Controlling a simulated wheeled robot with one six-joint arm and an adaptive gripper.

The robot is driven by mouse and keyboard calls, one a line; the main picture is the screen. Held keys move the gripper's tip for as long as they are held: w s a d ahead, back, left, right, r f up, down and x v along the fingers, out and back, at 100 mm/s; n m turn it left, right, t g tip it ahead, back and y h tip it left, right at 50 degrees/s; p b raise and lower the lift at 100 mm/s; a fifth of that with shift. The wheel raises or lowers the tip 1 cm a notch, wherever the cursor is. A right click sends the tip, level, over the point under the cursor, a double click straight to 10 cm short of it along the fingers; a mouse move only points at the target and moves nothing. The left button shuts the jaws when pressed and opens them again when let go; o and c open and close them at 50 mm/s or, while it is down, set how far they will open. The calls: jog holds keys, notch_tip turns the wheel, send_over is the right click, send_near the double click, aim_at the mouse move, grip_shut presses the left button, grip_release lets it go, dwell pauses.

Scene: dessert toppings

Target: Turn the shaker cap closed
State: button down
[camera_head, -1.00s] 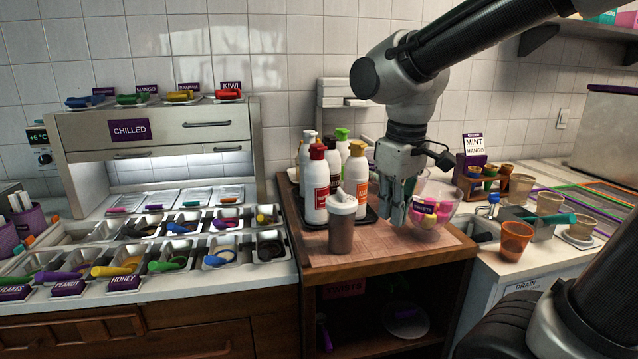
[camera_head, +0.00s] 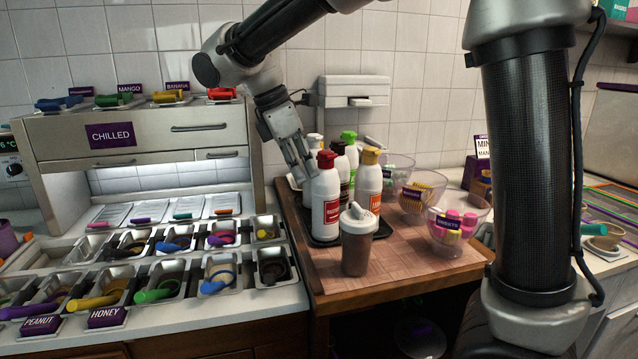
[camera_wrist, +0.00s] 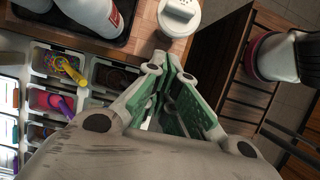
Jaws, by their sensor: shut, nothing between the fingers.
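The shaker (camera_head: 355,245) stands upright near the front left of the wooden counter, with brown contents and a white cap (camera_head: 358,214). In the wrist view its white cap (camera_wrist: 179,14) shows from above at the top, beyond the fingertips. I cannot tell how far the cap is turned. My gripper (camera_head: 302,172) is shut and empty, up and left of the shaker, beside the red-capped bottle. In the wrist view my gripper (camera_wrist: 160,62) points toward the shaker and is apart from it.
A red-capped bottle (camera_head: 325,197) and several other bottles stand on a dark tray (camera_head: 382,229) just behind the shaker. A bowl of pink and yellow sweets (camera_head: 456,226) stands to the right. Topping pans (camera_head: 220,268) lie left. The counter front beside the shaker is clear.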

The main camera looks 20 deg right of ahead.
aim_at(343, 214)
jog(key=shift+d+f, duration=1.9)
jog(key=shift+f, duration=0.2)
jog(key=shift+d+f, duration=1.85)
jog(key=shift+f, duration=0.2)
